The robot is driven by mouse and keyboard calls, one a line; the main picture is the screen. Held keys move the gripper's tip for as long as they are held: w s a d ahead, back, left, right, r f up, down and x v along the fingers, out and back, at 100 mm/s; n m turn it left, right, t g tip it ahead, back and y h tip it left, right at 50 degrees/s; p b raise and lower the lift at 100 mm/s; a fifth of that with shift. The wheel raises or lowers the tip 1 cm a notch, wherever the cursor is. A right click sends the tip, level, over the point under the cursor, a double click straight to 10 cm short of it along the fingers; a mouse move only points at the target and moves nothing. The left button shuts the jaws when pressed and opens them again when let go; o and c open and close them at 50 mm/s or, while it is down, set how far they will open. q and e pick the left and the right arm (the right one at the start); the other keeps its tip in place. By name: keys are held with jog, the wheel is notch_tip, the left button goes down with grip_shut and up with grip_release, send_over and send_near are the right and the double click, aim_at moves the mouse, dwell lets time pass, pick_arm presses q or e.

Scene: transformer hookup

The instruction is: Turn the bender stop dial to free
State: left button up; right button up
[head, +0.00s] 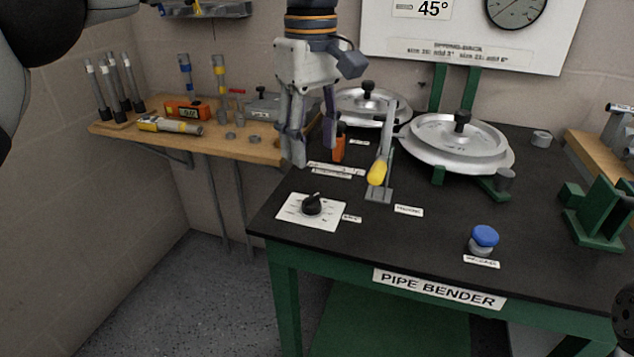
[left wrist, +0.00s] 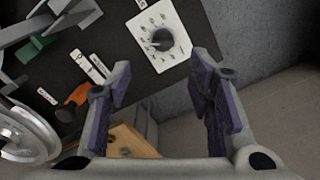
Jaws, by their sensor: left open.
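The bender stop dial (head: 312,204) is a black knob on a white square plate (head: 290,210) at the front left of the black bench top. Its marks are too small to read. In the left wrist view the dial (left wrist: 161,40) is beyond the fingertips, a little left of the gap between them. My left gripper (head: 311,160) hangs above the bench, behind and above the dial and apart from it. Its two fingers are spread and empty, as the left wrist view also shows (left wrist: 166,80). My right gripper does not show clearly in either view.
A lever with a yellow grip (head: 377,172) stands right of the dial. An orange-handled thing (head: 339,146) is close behind my left gripper. Round metal bender wheels (head: 456,143) are at the back. A blue button (head: 484,237) is at front right. A wooden shelf (head: 262,150) with tools is left.

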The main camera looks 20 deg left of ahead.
aim_at(312, 197)
pick_arm(q)
jog(key=f, duration=0.9)
jog(key=shift+s+f, duration=0.3)
jog(key=shift+c, duration=0.2)
grip_shut()
